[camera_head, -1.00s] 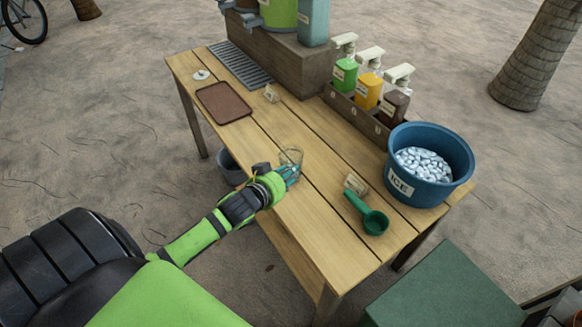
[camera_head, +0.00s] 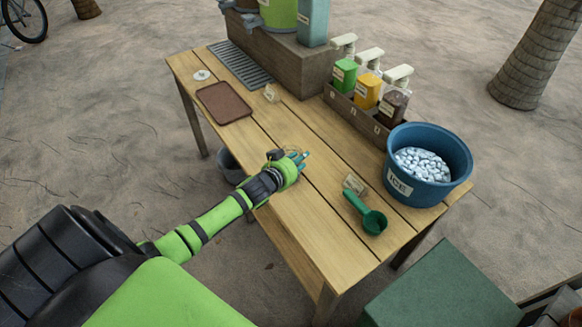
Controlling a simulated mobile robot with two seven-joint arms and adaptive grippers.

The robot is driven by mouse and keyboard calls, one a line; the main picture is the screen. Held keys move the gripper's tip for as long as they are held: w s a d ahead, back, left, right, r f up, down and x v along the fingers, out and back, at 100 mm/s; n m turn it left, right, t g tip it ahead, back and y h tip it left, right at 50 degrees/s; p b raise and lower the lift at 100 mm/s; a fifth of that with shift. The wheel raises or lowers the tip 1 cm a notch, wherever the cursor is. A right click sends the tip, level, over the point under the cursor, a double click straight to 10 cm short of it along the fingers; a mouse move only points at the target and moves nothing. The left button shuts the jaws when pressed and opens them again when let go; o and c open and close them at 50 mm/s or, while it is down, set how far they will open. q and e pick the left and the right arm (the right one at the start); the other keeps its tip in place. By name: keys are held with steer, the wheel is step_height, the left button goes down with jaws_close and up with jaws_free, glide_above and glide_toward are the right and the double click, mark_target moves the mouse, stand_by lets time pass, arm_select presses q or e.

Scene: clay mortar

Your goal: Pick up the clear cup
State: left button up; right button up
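My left gripper (camera_head: 299,159) reaches in from the left over the middle of the wooden table (camera_head: 310,235). Its teal fingertips point to the upper right, low over the tabletop. I cannot make out the clear cup now; the hand may hide it, or it may be too faint to see. Whether the fingers are shut on anything does not show. My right gripper is not in view.
A blue ice tub (camera_head: 404,142) stands at the table's right, with a green scoop (camera_head: 373,221) in front. Pump bottles (camera_head: 366,92) stand in a wooden rack behind. A brown tray (camera_head: 223,103) lies at the left. The front tabletop is clear.

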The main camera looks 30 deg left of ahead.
arm_select(q)
steer(key=shift+c, duration=0.4)
jaws_close()
